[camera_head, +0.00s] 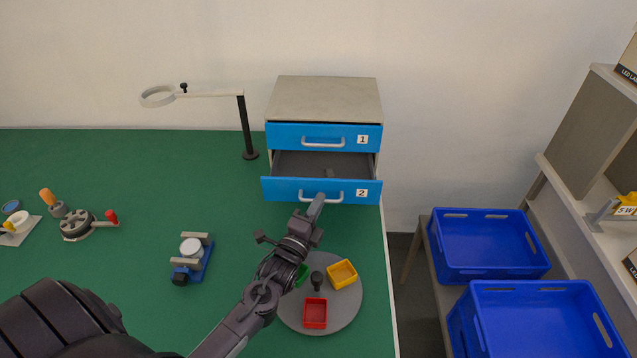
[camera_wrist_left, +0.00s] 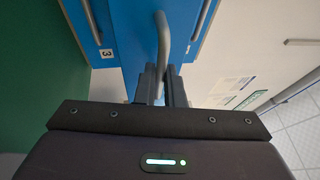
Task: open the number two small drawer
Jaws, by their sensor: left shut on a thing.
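The small drawer cabinet (camera_head: 322,97) stands at the back of the green table. Its number two drawer (camera_head: 282,190) is a blue front labelled 2, pulled out, with its grey interior showing and a small dark thing inside. My left gripper (camera_head: 316,207) is at the front of this drawer, shut on its grey bar handle (camera_head: 334,197). In the left wrist view, the handle (camera_wrist_left: 162,35) runs down between the two dark fingers (camera_wrist_left: 160,85). The number one drawer (camera_head: 289,137) above is closed. My right gripper is not in view.
A round grey tray (camera_head: 346,316) with small red, yellow and green bins lies beneath my left forearm. A magnifier lamp (camera_head: 246,125) stands left of the cabinet. A blue clamp-like fixture (camera_head: 192,262) sits left. Blue crates (camera_head: 487,273) stand at right. A label 3 (camera_wrist_left: 106,54) shows in the wrist view.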

